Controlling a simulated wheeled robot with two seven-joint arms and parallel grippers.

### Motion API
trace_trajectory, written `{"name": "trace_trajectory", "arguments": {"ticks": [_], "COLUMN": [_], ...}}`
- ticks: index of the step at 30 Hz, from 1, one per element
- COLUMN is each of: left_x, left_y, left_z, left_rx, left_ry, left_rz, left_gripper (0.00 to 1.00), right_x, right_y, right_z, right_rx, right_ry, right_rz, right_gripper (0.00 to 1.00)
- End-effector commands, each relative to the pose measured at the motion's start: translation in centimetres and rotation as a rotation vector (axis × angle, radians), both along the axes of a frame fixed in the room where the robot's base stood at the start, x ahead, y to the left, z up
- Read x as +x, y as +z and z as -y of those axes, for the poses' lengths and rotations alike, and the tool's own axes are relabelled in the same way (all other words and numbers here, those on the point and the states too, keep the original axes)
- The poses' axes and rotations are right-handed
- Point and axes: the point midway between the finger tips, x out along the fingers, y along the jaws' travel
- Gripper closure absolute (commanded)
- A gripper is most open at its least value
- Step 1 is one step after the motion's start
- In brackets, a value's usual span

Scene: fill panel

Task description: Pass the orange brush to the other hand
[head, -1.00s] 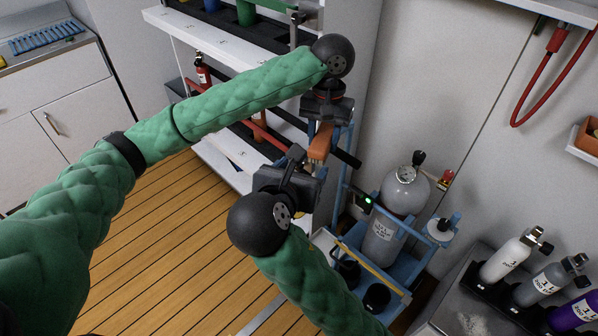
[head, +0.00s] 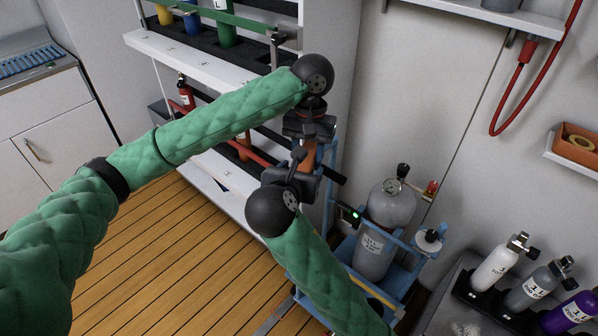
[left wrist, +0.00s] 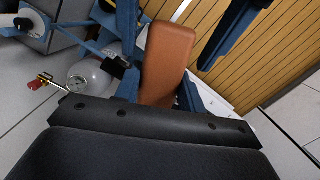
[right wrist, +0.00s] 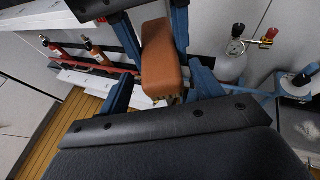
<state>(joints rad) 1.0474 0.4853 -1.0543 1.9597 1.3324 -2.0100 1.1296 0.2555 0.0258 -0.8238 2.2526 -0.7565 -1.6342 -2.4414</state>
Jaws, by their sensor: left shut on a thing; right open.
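The orange brush (head: 308,154) hangs between my two grippers in the head view, partly hidden by them. My left gripper (head: 309,139), at the upper end, is shut on it. The brush block also shows in the left wrist view (left wrist: 166,62). My right gripper (head: 300,166) is just below, pointing up towards the brush. In the right wrist view, the lower end of the brush (right wrist: 160,62) sits between or just beyond the open blue fingers of my right gripper (right wrist: 163,92), with gaps on both sides. I cannot tell its exact depth between them.
A blue cart with a grey gas cylinder (head: 388,215) stands close to the right of the grippers. A white shelf unit (head: 165,55) is behind. Small bottles (head: 497,262) stand at the lower right. The wooden floor (head: 150,265) at left is clear.

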Motion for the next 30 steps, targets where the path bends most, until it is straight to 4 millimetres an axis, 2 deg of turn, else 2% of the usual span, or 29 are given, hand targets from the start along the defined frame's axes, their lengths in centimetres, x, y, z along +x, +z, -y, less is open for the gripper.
{"name": "trace_trajectory", "arguments": {"ticks": [3, 9, 11, 12, 13, 16, 17, 26, 30], "left_x": [0.0, 0.0, -0.02, -0.03, -0.03, -0.04, -0.03, 0.01, 0.15], "left_y": [0.01, 0.01, 0.01, 0.01, 0.01, 0.0, 0.01, 0.1, 0.88], "left_z": [0.0, 0.01, 0.04, 0.06, 0.07, 0.07, 0.06, 0.02, 0.02], "left_rx": [0.0, 0.0, -0.001, -0.001, -0.001, -0.001, -0.001, 0.0, 0.0], "left_ry": [0.0, 0.0, -0.001, -0.001, -0.001, -0.001, -0.001, 0.0, 0.0], "left_rz": [0.0, 0.0, 0.0, 0.0, 0.0, 0.0, 0.0, 0.0, 0.001], "left_gripper": [0.84, 0.84, 0.84, 0.84, 0.58, 0.39, 0.35, 0.35, 0.35], "right_x": [-0.01, -0.03, -0.03, -0.04, -0.04, -0.05, -0.04, -0.04, -0.04], "right_y": [-0.01, 0.0, 0.0, 0.0, 0.01, 0.02, 0.02, 0.02, 0.03], "right_z": [-0.01, -0.04, -0.06, -0.08, -0.09, -0.1, -0.09, -0.05, -0.04], "right_rx": [0.0, 0.0, 0.0, 0.0, 0.0, 0.001, 0.001, 0.0, 0.0], "right_ry": [0.0, 0.001, 0.001, 0.002, 0.002, 0.002, 0.002, 0.001, 0.001], "right_rz": [0.0, 0.0, 0.0, 0.0, 0.0, 0.0, 0.0, 0.0, 0.0], "right_gripper": [0.35, 0.74, 0.84, 0.84, 0.84, 0.84, 0.84, 0.84, 0.84]}}
